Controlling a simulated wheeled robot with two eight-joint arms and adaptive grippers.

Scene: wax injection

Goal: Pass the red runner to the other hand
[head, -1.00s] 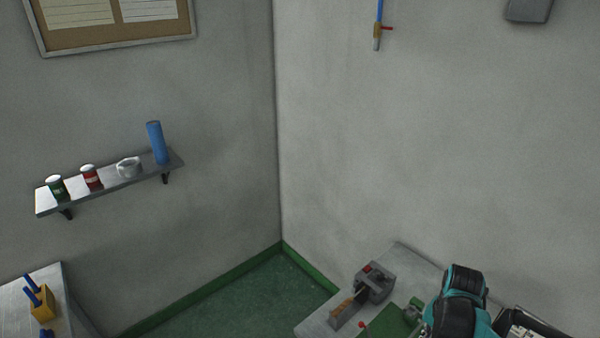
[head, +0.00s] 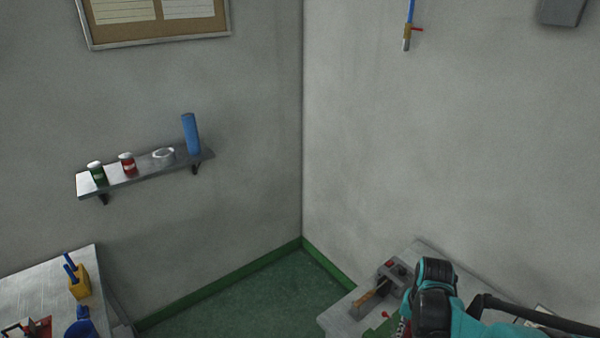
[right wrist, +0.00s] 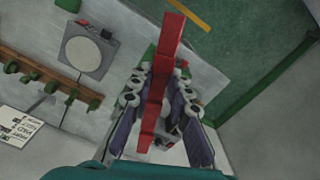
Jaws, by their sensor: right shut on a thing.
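A long red runner (right wrist: 164,80) shows in the right wrist view, running between the two fingers of my right gripper (right wrist: 155,85). The right gripper is shut on it, and the runner sticks out past the fingertips. In the head view my right arm comes in at the lower right; its gripper is hidden below the frame's edge or behind the arm. My left gripper is in neither current view.
A grey bench (head: 345,315) at the lower right carries a small grey device (head: 392,275). At the lower left a bench (head: 40,290) holds a yellow block with blue tools (head: 79,285). Green floor lies between the benches.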

